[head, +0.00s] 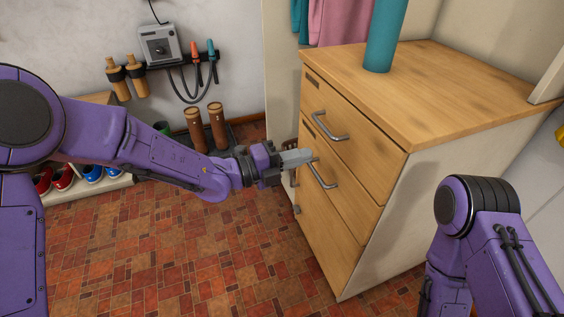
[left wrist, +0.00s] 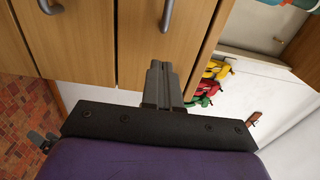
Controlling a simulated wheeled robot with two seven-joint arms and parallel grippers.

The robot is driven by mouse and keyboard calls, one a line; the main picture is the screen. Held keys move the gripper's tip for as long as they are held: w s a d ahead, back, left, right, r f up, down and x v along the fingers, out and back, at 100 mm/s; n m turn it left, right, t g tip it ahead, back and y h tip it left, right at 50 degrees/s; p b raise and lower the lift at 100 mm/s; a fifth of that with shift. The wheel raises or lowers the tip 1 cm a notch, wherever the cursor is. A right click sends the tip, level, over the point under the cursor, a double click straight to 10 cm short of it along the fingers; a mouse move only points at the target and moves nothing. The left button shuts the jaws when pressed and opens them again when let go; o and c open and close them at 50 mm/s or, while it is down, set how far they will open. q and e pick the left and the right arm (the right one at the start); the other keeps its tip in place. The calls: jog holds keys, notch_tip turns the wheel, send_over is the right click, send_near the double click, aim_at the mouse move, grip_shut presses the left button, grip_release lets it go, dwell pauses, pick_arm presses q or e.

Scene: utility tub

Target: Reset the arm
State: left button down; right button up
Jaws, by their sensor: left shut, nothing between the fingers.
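My left gripper (head: 296,157) reaches in from the left in the head view, its fingers closed together with nothing between them. It is in front of the drawer side of a wooden cabinet (head: 343,185), close to the handle of the second drawer (head: 322,174). In the left wrist view the closed fingers (left wrist: 160,85) point at the cabinet front, with the drawer handles above them. I cannot tell whether the fingertips touch the cabinet. My right arm (head: 480,235) shows at the lower right; its gripper is out of the frame.
A teal cylinder (head: 385,35) stands on the cabinet top. Shoes (head: 62,178) sit on a low shelf at the left. Brown boots (head: 206,128) stand by the wall under a grey wall device (head: 160,45). The tiled floor (head: 170,260) before the cabinet is clear.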

pick_arm(q)
jog(key=s+a+f+n+t+y, duration=0.25)
jog(key=a+f+n+y, duration=0.6)
jog(key=n, duration=0.75)
jog(key=s+a+f+n+t+y, duration=0.1)
jog(key=s+a+f+n+y, duration=0.35)
jog(key=a+f+n, duration=0.8)
jog(key=s+a+f+n+g+y, duration=0.2)
jog(key=s+a+f+n+y, duration=0.15)
jog(key=s+f, duration=0.3)
jog(key=s+a+f+n+g+y, duration=0.2)
jog(key=s+f+n+g, duration=0.1)
jog(key=s+f+n, duration=0.3)
jog(key=s+a+f+g+y, duration=0.1)
jog(key=s+a+g, duration=0.1)
jog(key=s, duration=0.4)
jog(key=s+a+f+g, duration=0.1)
jog(key=s+a+f, duration=0.1)
jog(key=s, duration=0.5)
notch_tip(320, 180, up, 17)
jog(key=p, duration=1.6)
jog(key=shift+d+p, duration=0.3)
jog(key=shift+p, duration=0.1)
jog(key=shift+s+f, duration=0.1)
